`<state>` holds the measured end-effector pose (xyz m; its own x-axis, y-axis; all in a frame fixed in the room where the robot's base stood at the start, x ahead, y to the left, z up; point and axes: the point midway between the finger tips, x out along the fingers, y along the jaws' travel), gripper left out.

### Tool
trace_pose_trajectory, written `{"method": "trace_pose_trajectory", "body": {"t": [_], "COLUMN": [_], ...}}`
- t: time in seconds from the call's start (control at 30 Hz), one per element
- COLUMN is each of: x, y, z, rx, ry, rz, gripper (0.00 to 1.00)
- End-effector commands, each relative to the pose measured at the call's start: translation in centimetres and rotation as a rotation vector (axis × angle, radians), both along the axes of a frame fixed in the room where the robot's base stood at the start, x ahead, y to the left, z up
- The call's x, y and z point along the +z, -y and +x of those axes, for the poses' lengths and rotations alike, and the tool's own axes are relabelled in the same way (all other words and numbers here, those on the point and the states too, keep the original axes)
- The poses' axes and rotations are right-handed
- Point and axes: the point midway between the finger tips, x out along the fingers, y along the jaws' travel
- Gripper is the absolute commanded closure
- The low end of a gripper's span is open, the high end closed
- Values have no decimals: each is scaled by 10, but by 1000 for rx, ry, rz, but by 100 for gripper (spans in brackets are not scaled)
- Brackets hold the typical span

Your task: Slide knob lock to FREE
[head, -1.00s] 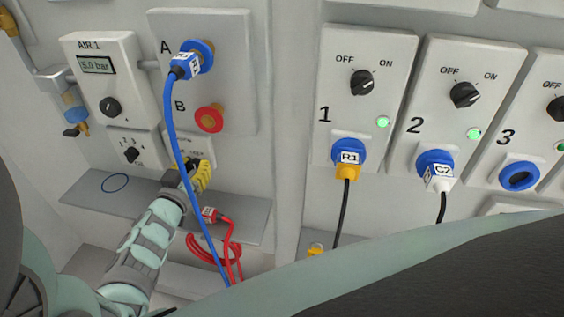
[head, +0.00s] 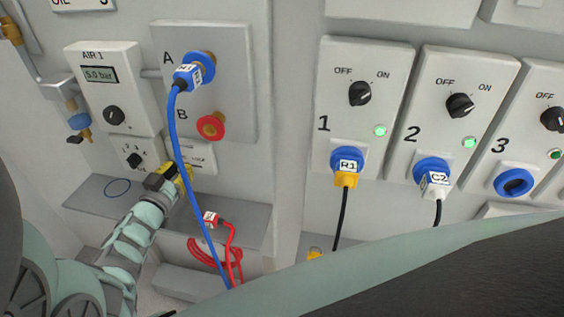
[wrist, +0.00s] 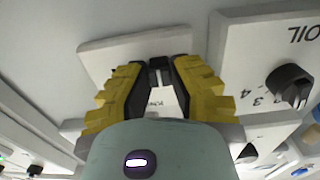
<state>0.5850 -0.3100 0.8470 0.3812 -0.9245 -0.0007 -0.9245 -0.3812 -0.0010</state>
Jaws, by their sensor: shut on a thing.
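The knob lock is a pale plate (head: 203,157) below the AIR 1 and A/B panels in the head view. Its small print is too small to read there. In the wrist view the plate (wrist: 110,52) appears upside down, with part of a label between my fingers. My gripper (head: 181,174) has yellow fingers at the left part of the plate. In the wrist view my gripper (wrist: 159,68) is shut on a small dark slider (wrist: 159,65). Its slot and end position are mostly hidden by the fingers.
A dial (head: 134,160) with numbers sits just left of my gripper, and its black knob (wrist: 290,84) shows in the wrist view. A blue cable (head: 177,140) hangs from socket A, close to my gripper. A shelf (head: 245,222) with a red cable lies below.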

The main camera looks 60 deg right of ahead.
Motion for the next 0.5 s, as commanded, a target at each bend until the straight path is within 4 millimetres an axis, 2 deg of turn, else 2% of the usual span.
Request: {"method": "trace_pose_trajectory", "body": {"t": [0.47,0.5], "x": [-2,-2], "y": [-5,-5], "z": [7,7], "rx": [8,9], "ry": [-4,-4], "rz": [6,7], "gripper": [100,73]}}
